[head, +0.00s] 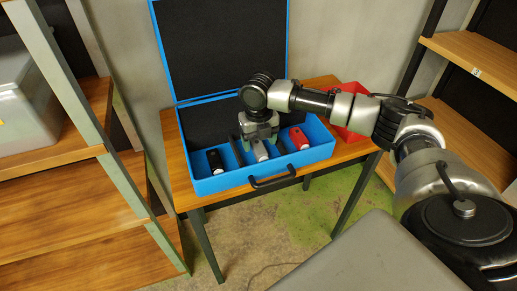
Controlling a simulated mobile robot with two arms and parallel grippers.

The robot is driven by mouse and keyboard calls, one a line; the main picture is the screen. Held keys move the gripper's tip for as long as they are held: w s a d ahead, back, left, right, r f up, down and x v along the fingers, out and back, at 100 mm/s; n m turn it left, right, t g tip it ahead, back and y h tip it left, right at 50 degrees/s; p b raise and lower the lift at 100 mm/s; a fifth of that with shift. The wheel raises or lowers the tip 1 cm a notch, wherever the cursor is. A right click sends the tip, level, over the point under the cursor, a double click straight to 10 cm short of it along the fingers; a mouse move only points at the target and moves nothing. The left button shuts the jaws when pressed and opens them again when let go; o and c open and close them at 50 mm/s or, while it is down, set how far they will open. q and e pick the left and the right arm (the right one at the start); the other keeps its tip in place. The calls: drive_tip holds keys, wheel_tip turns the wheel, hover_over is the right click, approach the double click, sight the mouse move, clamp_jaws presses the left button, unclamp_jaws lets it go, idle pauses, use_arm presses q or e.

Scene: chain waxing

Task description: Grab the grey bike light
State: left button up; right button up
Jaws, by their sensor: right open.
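A blue case (225,184) with black foam lining stands open on a small wooden table, its lid raised at the back. Three bike lights sit in it in a row: a black one (215,162) on the left, a grey one (260,151) in the middle and a red one (299,138) on the right. My right gripper (261,147) reaches in from the right and points down over the grey light. Its jaws are open, with one finger on either side of the light. I cannot tell whether they touch it. My left gripper is out of view.
A red bin (349,127) stands behind the case on the right of the table (178,187). The case's black handle (272,182) sticks out in front.

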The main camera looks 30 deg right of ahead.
drive_tip(key=shift+f, duration=1.25)
drive_tip(key=c, duration=1.1)
drive_tip(key=shift+o, duration=0.2)
drive_tip(key=shift+r, duration=0.1)
